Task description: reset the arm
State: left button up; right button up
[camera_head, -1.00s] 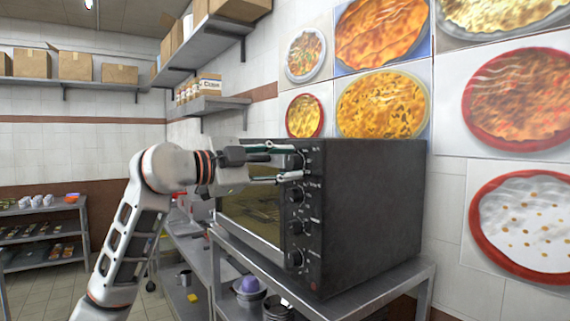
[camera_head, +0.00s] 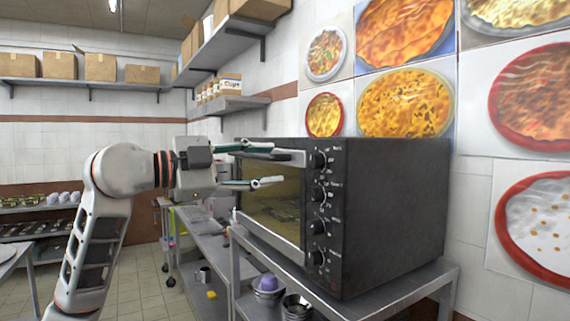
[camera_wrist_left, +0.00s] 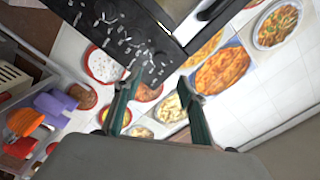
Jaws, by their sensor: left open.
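My left gripper (camera_head: 268,165) is open and empty in the head view. Its two fingers point right, in front of the upper part of a black oven (camera_head: 385,205). In the head view the fingers overlap the oven's front near its top knob; whether they touch it cannot be told. In the left wrist view the open fingers (camera_wrist_left: 158,105) show apart with nothing between them, and the oven's dark panel (camera_wrist_left: 125,35) with white markings lies beyond. My right gripper is not in view.
The oven stands on a metal table (camera_head: 405,295). A lower steel counter (camera_head: 205,240) runs behind it at left. Wall shelves (camera_head: 235,103) hold cartons above. Bowls (camera_head: 268,288) sit under the oven. The tiled floor at left (camera_head: 140,295) is clear.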

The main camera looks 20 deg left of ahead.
pick_arm(q)
jog(key=shift+v, duration=0.9)
jog(key=s+d+f+m+g+h, duration=0.1)
jog(key=d+f+m+g+h, duration=0.1)
jog(key=d+f+h, duration=0.45)
jog(key=d+f+m+g+h, duration=0.15)
jog(key=d+f, duration=0.25)
jog(key=f, duration=0.6)
jog(key=s+a+f+n+t+y, duration=0.1)
jog(key=a+f+n+t+y, duration=0.25)
jog(key=f, duration=0.65)
jog(key=f+n+t+y, duration=0.2)
jog(key=f+n+y, duration=0.4)
jog(key=f, duration=0.4)
jog(key=s+a+f+n+t+y, duration=0.1)
jog(key=a+f+n+t+y, duration=0.15)
jog(key=f+n, duration=0.6)
jog(key=s+f+g+y, duration=0.1)
jog(key=s+f+g, duration=0.1)
jog(key=s+f, duration=0.4)
jog(key=s+d+f+g+y, duration=0.1)
jog(key=s+f+g, duration=0.2)
jog(key=s+f, duration=0.4)
jog(key=s+d+f+g+y, duration=0.1)
jog(key=s+f, duration=0.5)
jog(key=f, duration=1.1)
jog(key=shift+s+d+f+g+y, duration=0.15)
jog(key=shift+s+d+g+y, duration=0.1)
jog(key=shift+g+y, duration=0.55)
jog(key=shift+n, duration=0.25)
